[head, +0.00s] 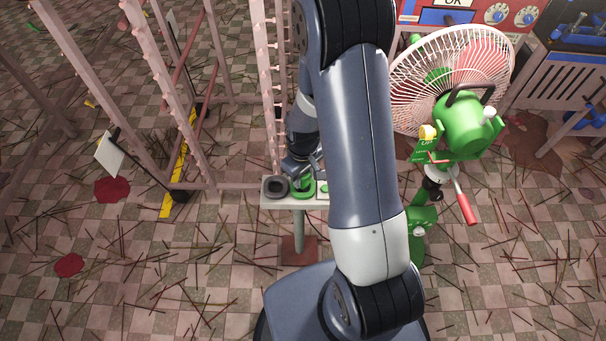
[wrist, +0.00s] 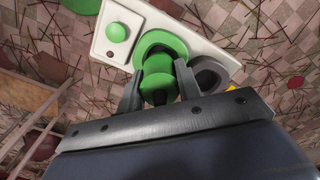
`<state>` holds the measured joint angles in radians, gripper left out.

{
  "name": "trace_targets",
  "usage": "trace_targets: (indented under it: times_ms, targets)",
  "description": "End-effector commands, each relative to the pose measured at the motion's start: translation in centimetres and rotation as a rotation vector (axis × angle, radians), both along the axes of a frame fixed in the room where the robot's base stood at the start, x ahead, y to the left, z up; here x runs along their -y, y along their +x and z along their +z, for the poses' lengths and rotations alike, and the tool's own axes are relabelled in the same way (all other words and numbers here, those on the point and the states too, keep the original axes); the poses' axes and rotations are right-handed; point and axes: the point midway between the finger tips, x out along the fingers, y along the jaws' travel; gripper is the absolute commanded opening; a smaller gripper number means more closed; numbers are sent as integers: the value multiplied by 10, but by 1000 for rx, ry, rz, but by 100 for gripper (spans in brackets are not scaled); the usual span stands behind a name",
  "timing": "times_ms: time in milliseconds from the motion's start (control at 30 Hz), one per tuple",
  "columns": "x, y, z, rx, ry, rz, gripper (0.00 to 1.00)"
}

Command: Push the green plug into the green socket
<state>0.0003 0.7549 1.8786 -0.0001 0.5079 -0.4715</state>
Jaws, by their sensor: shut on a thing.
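The green plug (wrist: 158,64) is between the two fingers of my gripper (wrist: 159,86) in the wrist view, and the gripper is shut on it. The green socket (wrist: 165,40) is a thick green ring on a white panel (wrist: 143,15), right beyond the plug. The plug overlaps the ring's near side in this view, so I cannot tell how deep it sits. In the head view my gripper (head: 302,170) is above the green socket (head: 302,193), and the arm hides part of the panel.
A dark grey ring socket (wrist: 209,73) is beside the green one, and a green button (wrist: 116,32) is on its other side. A pink metal rack (head: 268,90) stands close behind the panel. A green fan (head: 465,125) stands to the right. Sticks litter the tiled floor.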

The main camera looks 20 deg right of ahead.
Motion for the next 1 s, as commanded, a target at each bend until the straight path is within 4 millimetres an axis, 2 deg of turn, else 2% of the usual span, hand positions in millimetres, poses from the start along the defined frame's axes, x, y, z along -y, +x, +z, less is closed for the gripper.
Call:
trace_targets:
  times_ms: [1000]
  targets:
    - [0,0,-21,0,0,0,10]
